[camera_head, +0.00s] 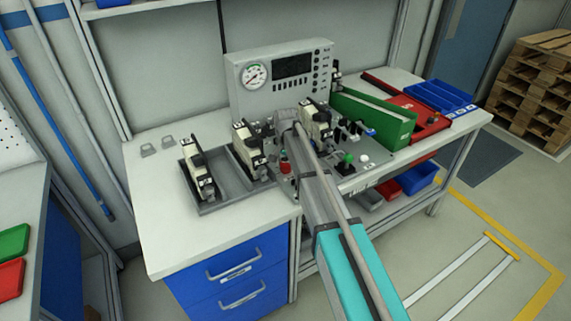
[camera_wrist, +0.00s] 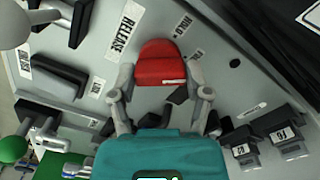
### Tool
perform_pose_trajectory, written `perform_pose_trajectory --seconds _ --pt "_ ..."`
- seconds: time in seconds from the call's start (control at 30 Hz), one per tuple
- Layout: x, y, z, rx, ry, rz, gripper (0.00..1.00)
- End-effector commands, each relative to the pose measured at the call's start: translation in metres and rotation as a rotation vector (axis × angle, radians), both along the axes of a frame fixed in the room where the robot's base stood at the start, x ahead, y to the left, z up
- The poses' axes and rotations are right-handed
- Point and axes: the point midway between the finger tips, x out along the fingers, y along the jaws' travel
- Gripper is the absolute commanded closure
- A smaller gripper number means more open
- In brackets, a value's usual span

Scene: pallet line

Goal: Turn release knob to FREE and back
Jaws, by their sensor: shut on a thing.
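The red release knob (camera_wrist: 158,62) shows in the wrist view on the grey panel, beside a white RELEASE label (camera_wrist: 122,30). My gripper (camera_wrist: 160,92) is shut on the knob, with one finger on each side of it. The white mark on the knob lies near its lower right edge. In the head view my arm covers the gripper and much of the panel (camera_head: 378,166), so I cannot make out the grip there.
A gauge box (camera_head: 283,85) stands behind the panel. A grey tray (camera_head: 220,190) with devices lies to the left. A green knob (camera_head: 347,159), a green bin (camera_head: 375,118) and blue bins (camera_head: 438,97) are to the right. The bench's left front is clear.

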Motion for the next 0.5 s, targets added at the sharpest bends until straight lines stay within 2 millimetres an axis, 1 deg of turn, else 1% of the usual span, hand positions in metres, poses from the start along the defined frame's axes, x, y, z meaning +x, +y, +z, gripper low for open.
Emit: perform_pose_trajectory --seconds 0.2,0.5 --pt "-0.0012 -0.0002 -0.0003 0.0 0.003 -0.086 0.85" --pt "-0.0013 -0.0005 -0.0003 0.0 0.003 -0.113 0.85"
